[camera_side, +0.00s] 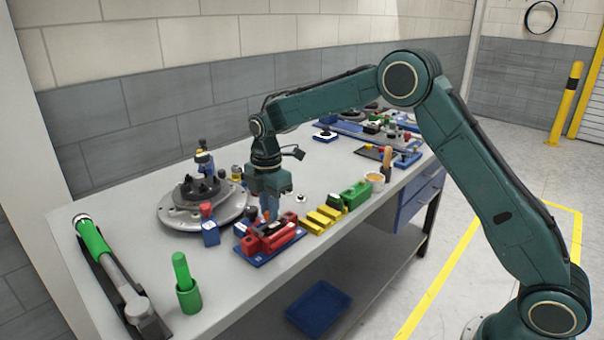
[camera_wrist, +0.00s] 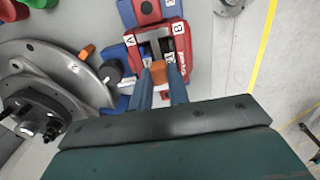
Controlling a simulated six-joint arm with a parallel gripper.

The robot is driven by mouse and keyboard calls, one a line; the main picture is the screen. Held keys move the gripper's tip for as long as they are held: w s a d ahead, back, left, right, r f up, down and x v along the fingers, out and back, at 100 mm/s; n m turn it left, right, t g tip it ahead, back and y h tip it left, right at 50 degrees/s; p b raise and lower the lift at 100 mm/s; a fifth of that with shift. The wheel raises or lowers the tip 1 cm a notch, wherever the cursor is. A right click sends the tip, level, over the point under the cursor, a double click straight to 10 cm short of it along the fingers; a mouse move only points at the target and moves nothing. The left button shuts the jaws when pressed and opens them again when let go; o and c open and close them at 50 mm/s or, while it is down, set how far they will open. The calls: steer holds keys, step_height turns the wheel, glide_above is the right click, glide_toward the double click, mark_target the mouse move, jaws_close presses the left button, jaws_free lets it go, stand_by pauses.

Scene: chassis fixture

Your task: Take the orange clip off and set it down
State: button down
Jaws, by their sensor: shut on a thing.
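The orange clip (camera_wrist: 158,72) shows in the wrist view between the fingertips of my gripper (camera_wrist: 161,76). The gripper is shut on it, with one blue finger on each side. In the side view my gripper (camera_side: 268,212) points down over the red fixture (camera_side: 283,238), which stands on a blue base plate (camera_side: 258,261). In the wrist view the clip is over the near end of the fixture's dark channel, between red parts marked A and B. I cannot tell whether the clip still touches the fixture. The fingers hide part of it.
A round grey turntable (camera_side: 178,212) stands left of the fixture, with a blue block (camera_side: 210,234) beside it. Yellow blocks (camera_side: 322,219) and a green block (camera_side: 356,194) stand to the right. A green-handled tool (camera_side: 92,238) lies far left.

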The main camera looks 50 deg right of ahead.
steer(key=shift+r, duration=0.75)
steer(key=shift+r, duration=1.4)
steer(key=shift+w+d+r, duration=0.1)
steer(key=shift+w, duration=0.05)
steer(key=shift+w+d+r, duration=0.3)
steer(key=shift+w, duration=0.1)
steer(key=w+d+r+m, duration=0.4)
steer(key=w+d+r, duration=0.1)
steer(key=d+r, duration=0.4)
steer(key=shift+w+d+r+m, duration=0.2)
steer(key=shift+w+d+m, duration=0.1)
steer(key=shift+d, duration=0.55)
